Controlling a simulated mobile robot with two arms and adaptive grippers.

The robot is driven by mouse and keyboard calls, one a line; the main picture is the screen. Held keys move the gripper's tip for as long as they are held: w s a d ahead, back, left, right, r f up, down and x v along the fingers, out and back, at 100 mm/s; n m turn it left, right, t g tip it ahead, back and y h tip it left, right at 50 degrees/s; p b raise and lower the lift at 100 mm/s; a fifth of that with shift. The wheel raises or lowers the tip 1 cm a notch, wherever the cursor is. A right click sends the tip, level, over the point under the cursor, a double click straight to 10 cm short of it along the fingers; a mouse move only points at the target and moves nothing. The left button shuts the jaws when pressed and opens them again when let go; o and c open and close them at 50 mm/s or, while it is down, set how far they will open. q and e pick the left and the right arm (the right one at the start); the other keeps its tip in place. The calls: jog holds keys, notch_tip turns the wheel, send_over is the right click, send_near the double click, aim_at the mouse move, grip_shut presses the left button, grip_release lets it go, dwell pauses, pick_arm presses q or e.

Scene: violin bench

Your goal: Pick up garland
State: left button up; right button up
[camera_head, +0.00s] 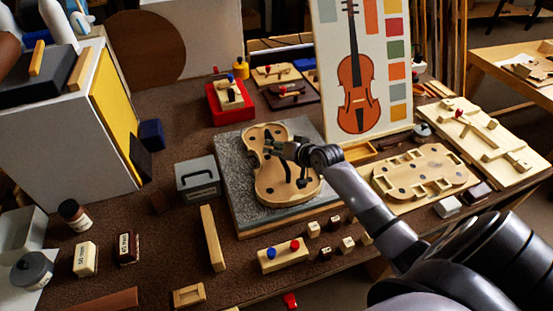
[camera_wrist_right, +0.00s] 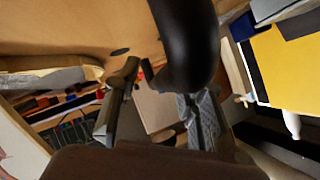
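A pale violin-shaped wooden body (camera_head: 270,190), which appears to be the garland, lies flat on a grey mat (camera_head: 235,155) in the middle of the bench. My right gripper (camera_head: 287,163) is over its middle, coming in from the right, and hides part of it. Whether it touches the wood I cannot tell. In the right wrist view the gripper (camera_wrist_right: 152,115) shows its two fingers apart with nothing clearly between them, and a broad wooden surface (camera_wrist_right: 60,30) fills the upper left. My left gripper is not in view.
A violin picture board (camera_head: 395,60) stands behind the mat. A pale form with cutouts (camera_head: 425,170) lies to the right. A grey box (camera_head: 198,180) stands left of the mat. Several small blocks and a wooden strip with coloured knobs (camera_head: 283,258) lie in front.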

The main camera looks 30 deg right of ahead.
jog(key=shift+w+f, duration=0.15)
jog(key=shift+w, duration=0.05)
jog(key=shift+c, duration=0.2)
grip_shut()
dwell(0.6)
